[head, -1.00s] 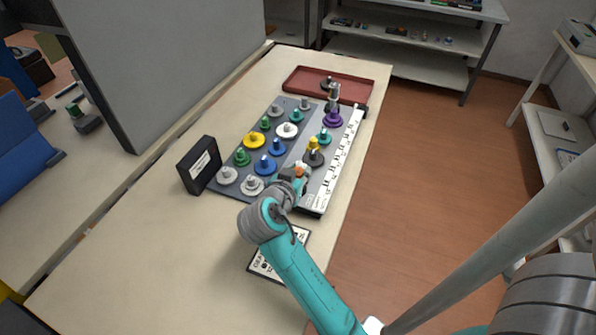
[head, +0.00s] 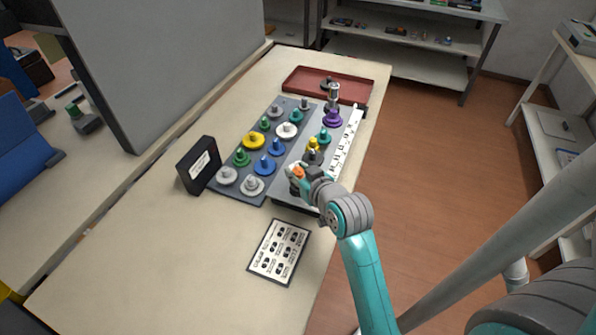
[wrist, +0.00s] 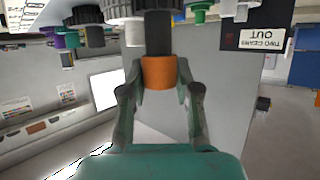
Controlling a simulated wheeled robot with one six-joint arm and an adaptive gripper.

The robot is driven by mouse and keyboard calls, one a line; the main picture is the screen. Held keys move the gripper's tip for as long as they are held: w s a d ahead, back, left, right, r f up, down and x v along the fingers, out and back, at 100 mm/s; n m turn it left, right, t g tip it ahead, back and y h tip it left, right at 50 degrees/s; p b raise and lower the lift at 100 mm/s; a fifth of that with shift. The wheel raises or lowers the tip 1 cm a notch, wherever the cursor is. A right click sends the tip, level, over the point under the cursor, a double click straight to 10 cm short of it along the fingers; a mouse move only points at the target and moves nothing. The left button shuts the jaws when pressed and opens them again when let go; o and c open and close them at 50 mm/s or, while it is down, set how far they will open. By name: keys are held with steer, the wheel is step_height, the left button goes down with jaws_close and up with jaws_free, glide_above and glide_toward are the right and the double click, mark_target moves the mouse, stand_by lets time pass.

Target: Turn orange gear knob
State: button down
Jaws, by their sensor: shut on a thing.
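The orange gear knob (wrist: 159,73) shows in the wrist view as an orange band on a dark shaft, under a dark toothed gear (wrist: 153,8). My gripper (wrist: 160,84) is shut on it, one finger on each side. In the head view the orange knob (head: 298,172) is a small spot at the near end of the grey gear board. My gripper (head: 303,174) reaches it from the right and hides most of that gear.
Several coloured gears stand on the board (head: 232,193), including a purple one (head: 333,117) and a yellow one (head: 254,140). A black sign box (head: 198,165) stands at left. A printed card (head: 279,252) lies in front. A red tray (head: 298,80) lies behind.

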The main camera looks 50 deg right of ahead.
steer(key=shift+d+n+t+y, duration=0.1)
steer(key=shift+n+t+y, duration=0.3)
steer(key=shift+n+y, duration=1.85)
steer(key=shift+y, duration=0.55)
steer(key=c, duration=0.8)
jaws_free()
steer(key=v, duration=1.2)
steer(key=shift+w, duration=0.1)
